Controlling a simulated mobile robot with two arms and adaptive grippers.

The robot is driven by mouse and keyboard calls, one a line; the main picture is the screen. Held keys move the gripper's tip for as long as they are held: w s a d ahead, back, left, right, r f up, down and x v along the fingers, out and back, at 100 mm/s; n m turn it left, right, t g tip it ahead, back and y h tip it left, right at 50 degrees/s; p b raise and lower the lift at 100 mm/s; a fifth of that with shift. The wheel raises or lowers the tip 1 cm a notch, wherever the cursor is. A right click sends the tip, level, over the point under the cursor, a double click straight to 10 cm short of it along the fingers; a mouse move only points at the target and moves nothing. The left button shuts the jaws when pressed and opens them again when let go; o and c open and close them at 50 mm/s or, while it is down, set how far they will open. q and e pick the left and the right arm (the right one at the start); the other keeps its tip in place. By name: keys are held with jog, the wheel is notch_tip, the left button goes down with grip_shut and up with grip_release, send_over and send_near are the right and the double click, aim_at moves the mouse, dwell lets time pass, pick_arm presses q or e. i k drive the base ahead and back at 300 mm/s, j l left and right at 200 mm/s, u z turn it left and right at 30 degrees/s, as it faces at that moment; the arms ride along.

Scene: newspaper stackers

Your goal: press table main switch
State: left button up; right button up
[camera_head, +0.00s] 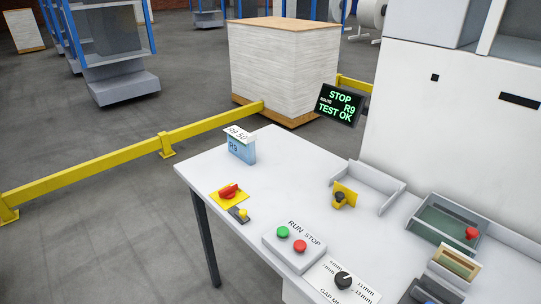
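A grey box marked RUN STOP (292,248) carries a green button (283,232) and a red button (300,246). A black knob on a yellow bracket (342,194) stands further right. Neither of my grippers shows in the head view.
A blue R9 holder (241,149) stands at the table's far left corner. A gap dial (343,280), a tray with a red knob (446,222) and a white machine (445,110) are at right. A yellow rail (110,155) and a paper stack (285,70) are behind.

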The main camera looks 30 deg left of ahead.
aim_at(228, 194)
jog(key=u, duration=1.25)
jog(key=i+u, duration=0.15)
jog(key=u, duration=0.3)
